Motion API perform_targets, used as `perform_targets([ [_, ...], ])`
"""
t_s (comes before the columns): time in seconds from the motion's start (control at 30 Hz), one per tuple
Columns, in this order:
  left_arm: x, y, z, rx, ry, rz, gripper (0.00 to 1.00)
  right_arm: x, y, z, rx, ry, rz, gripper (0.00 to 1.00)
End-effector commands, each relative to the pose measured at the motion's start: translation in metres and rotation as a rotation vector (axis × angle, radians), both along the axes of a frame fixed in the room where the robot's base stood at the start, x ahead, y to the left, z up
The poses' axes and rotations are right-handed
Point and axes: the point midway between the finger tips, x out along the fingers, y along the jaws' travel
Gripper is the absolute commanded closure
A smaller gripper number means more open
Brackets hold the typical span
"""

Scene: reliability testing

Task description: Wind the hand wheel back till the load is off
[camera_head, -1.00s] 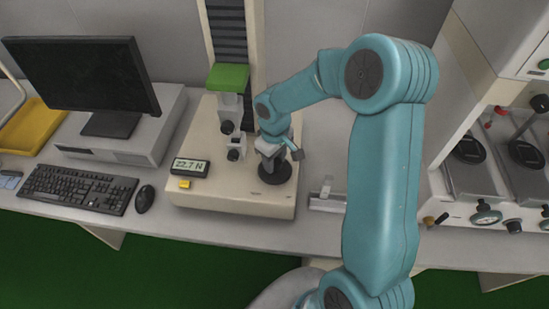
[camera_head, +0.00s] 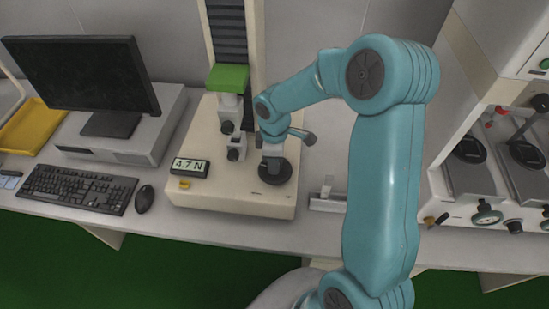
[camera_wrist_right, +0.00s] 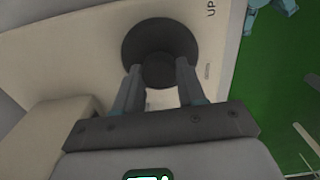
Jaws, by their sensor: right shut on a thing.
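The hand wheel (camera_head: 284,175) is a dark disc on the front right of the cream test machine's base (camera_head: 230,195). In the right wrist view the wheel (camera_wrist_right: 135,42) shows from above with a raised hub (camera_wrist_right: 160,72). My right gripper (camera_head: 271,155) is over the wheel, its two fingers on either side of the hub and shut on it. The load display (camera_head: 191,167) on the base reads 4.7 N. The clamps (camera_head: 232,130) stand on the column to the left of my gripper. My left gripper is not in view.
A yellow button (camera_head: 184,184) sits below the display. A keyboard (camera_head: 78,187), mouse (camera_head: 144,198) and monitor (camera_head: 85,75) stand to the left. A small clear-topped holder (camera_head: 327,196) is right of the base. Gauged equipment (camera_head: 487,215) stands at the far right.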

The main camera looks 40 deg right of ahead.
Motion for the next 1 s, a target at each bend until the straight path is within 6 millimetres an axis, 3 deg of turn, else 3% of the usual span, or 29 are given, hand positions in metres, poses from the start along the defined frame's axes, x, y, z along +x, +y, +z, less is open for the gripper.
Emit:
perform_targets([
  [0.4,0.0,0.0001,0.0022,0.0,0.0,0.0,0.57,0.0016,-0.0002,0.0018,-0.001,-0.008,0.164,0.91],
  [0.9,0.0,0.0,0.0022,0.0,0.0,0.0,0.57,0.0018,-0.0004,0.002,-0.002,-0.008,0.183,0.91],
  [0.93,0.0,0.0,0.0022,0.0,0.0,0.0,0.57,0.0018,-0.0004,0.002,-0.002,-0.008,0.183,0.54],
  [1.0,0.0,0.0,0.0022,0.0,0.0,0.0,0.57,0.0017,-0.0004,0.0019,-0.002,-0.008,0.183,0.35],
])
